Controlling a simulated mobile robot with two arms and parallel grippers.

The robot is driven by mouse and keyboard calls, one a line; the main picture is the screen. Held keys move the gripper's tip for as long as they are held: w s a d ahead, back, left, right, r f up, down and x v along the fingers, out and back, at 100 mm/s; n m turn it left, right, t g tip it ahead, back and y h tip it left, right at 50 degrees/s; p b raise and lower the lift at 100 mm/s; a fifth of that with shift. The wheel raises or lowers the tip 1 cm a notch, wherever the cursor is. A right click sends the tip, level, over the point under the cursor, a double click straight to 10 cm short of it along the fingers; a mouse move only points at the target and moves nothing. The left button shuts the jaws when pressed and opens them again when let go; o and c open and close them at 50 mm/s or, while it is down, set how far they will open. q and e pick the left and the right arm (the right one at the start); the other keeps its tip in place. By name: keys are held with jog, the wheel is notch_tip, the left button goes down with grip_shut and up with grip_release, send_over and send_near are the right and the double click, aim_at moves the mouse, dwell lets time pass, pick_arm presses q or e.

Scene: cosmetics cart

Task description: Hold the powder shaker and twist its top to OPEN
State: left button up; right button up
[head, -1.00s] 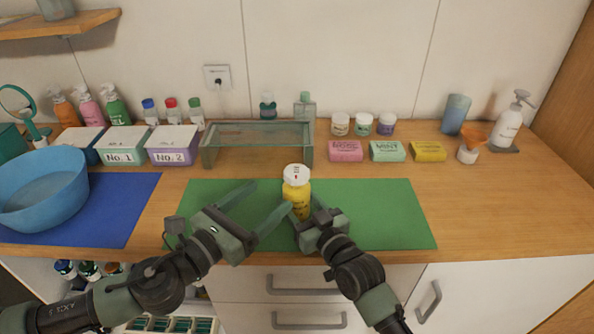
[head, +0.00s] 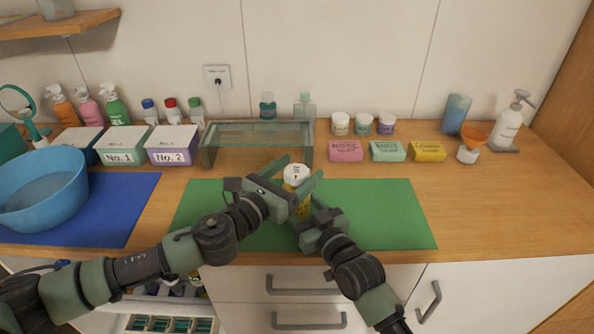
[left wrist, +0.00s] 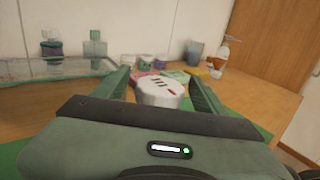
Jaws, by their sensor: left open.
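The powder shaker (head: 303,208) stands upright on the green mat (head: 385,215). It has a yellow body and a white top (head: 296,174) with dark marks and a red one. My left gripper (head: 293,172) is open at the height of the top, with one finger on each side of it. In the left wrist view the white top (left wrist: 160,92) sits between the two fingers, with a small gap visible on each side. My right gripper (head: 307,213) is low at the shaker's body, its fingers around it. The left gripper hides part of the body.
A glass shelf stand (head: 258,133) is behind the mat. Boxes No. 1 (head: 121,157) and No. 2 (head: 172,157) and a blue basin (head: 40,190) are at left. Pink (head: 345,151), mint (head: 388,151) and yellow (head: 428,151) soaps lie at back right. The mat's right side is clear.

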pick_arm(q)
jog(key=c, duration=1.4)
jog(key=shift+n+t+y, duration=0.3)
jog(key=shift+y, duration=0.1)
jog(key=n+t+y, duration=0.2)
jog(key=n+y, duration=0.1)
jog(key=y, duration=0.1)
jog(key=shift+d+n+y, duration=0.1)
jog(key=shift+n+y, duration=0.2)
jog(key=shift+y, duration=0.1)
jog(key=shift+a+n+t+y, duration=0.1)
jog(key=shift+n+t+y, duration=0.1)
jog(key=shift+n+y, duration=1.3)
jog(key=shift+a+n+t+y, duration=0.15)
jog(key=shift+n+y, duration=0.65)
jog(key=shift+y, duration=1.4)
